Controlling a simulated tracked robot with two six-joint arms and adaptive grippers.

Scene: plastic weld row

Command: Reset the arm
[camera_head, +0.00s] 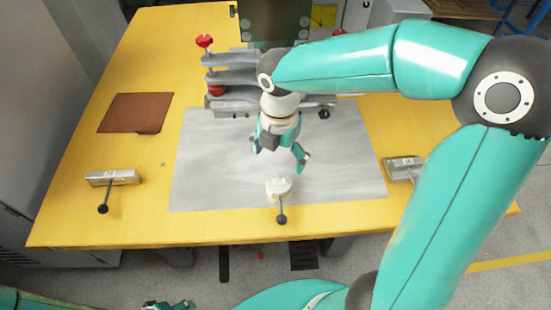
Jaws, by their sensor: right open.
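My right arm comes in from the right, and its teal and black gripper (279,160) points down over the grey sheet in the middle of the table. The gripper is open, with its fingers apart and nothing visible between them. A small white block with a black-knobbed lever (279,189) lies on the sheet just in front of it, apart from the fingers in this view. Of my left arm, only a teal part shows at the bottom left edge, with a teal and dark piece at the bottom; I cannot make out its jaws.
The yellow table (75,215) carries a grey sheet (215,180), a brown square mat (136,112), a left metal clamp with a black-knobbed lever (112,178) and a right metal clamp (402,168). A grey fixture with red knobs (230,78) stands behind the gripper. The table's left front is mostly free.

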